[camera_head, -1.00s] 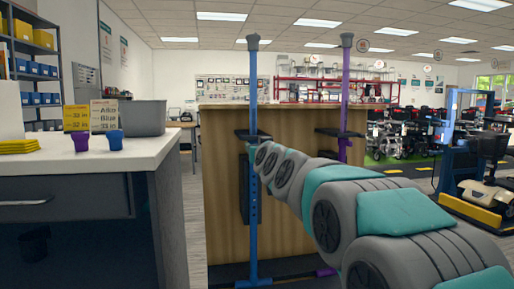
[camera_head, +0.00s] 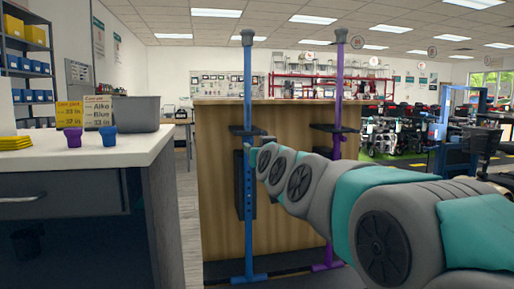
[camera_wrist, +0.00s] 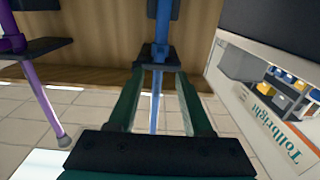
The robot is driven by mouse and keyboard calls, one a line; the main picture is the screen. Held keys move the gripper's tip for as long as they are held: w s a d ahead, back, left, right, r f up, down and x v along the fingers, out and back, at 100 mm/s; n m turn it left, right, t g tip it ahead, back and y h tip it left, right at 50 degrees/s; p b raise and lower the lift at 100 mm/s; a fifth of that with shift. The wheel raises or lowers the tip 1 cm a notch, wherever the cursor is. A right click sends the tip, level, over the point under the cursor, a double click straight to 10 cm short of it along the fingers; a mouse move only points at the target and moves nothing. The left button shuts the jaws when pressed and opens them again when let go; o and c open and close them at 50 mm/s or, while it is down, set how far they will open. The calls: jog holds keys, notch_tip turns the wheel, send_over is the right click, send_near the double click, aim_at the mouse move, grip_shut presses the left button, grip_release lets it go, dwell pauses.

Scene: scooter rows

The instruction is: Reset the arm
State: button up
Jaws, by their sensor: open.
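My arm reaches across the head view toward a blue pole (camera_head: 248,190) that stands upright in front of a wooden panel. My gripper shows in the wrist view (camera_wrist: 160,85), with two dark green fingers spread apart. The blue pole also shows in the wrist view (camera_wrist: 163,20), running between the fingers in the picture; I cannot tell whether they touch it. In the head view the gripper is mostly hidden behind my arm links. A purple pole (camera_head: 338,100) stands to the right of the blue one, partly hidden by my arm.
The wooden panel (camera_head: 290,125) closes off the space behind the poles. Scooters (camera_head: 385,138) stand in the right background.

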jog(key=shift+f, duration=0.1)
jog(key=s+d+f+g+h+p, duration=0.15)
jog(key=s+d+f+g, duration=0.35)
jog(key=s+f, duration=0.6)
jog(key=s+d+f+g+h+p, duration=0.15)
jog(key=s+d+f+g, duration=0.3)
jog(key=s+f, duration=0.6)
jog(key=s+d+f+m+g+p, duration=0.1)
jog(key=s+d+f+g, duration=0.2)
jog(key=s, duration=0.5)
jog(key=s+d+f+m+g+h+p, duration=0.1)
jog(key=s+d+f+g, duration=0.2)
jog(key=s, duration=0.6)
jog(key=s+d+f+m+g+h+p, duration=0.1)
jog(key=s+d+f+g, duration=0.2)
jog(key=s, duration=0.6)
notch_tip(320, 180, down, 2)
jog(key=shift+d+f, duration=0.1)
jog(key=shift+d, duration=0.4)
jog(key=shift+a+g, duration=0.1)
jog(key=shift+g, duration=0.15)
